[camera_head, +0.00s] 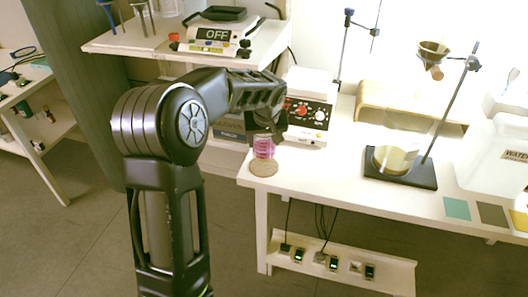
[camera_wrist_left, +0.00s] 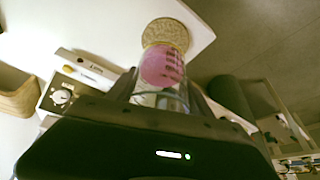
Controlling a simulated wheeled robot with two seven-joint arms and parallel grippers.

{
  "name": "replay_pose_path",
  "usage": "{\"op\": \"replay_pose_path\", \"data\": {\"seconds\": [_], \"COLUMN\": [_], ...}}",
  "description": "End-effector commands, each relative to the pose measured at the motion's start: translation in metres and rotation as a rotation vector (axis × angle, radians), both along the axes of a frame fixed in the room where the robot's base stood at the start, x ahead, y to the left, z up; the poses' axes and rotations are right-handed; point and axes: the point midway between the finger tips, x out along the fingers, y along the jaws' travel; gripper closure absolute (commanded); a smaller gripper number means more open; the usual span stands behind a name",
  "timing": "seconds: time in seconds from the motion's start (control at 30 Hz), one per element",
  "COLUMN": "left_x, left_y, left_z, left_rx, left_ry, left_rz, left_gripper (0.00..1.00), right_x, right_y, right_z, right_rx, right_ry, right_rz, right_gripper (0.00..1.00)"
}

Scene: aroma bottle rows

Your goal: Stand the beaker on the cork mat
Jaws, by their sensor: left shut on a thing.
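The beaker (camera_head: 264,149) is clear glass with pink liquid in its lower part. My left gripper (camera_head: 268,131) is shut on its upper part. The round speckled cork mat (camera_head: 263,169) lies on the white table near its left front corner. In the head view the beaker's base is at the mat's far edge; I cannot tell whether it touches. In the left wrist view the beaker (camera_wrist_left: 162,72) runs from between the fingers toward the cork mat (camera_wrist_left: 165,32), which shows past its base. My right gripper is in neither view.
A hotplate stirrer (camera_head: 308,105) stands behind the mat. A black stand (camera_head: 400,172) with a glass vessel is to the right. A scale reading OFF (camera_head: 215,38) sits on the upper shelf. The tabletop between mat and stand is clear.

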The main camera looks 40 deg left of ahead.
Motion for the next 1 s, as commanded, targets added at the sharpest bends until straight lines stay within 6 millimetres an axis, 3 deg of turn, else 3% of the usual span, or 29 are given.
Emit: {"op": "replay_pose_path", "data": {"seconds": [0.3, 0.73, 0.77, 1.0], "left_x": [-0.001, 0.000, -0.001, -0.001], "left_y": [0.000, 0.000, 0.000, 0.000], "left_z": [-0.045, -0.052, -0.052, -0.051], "left_rx": [-0.001, 0.001, 0.000, -0.001], "left_ry": [0.003, 0.001, 0.001, 0.002], "left_rz": [0.001, 0.000, 0.000, 0.000], "left_gripper": [0.91, 0.91, 0.40, 0.20], "right_x": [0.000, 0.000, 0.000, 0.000], "right_y": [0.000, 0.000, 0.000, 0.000], "right_z": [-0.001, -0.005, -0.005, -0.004], "right_rx": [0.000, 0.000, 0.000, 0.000], "right_ry": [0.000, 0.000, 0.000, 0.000], "right_rz": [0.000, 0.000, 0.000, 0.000], "right_gripper": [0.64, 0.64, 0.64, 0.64]}}
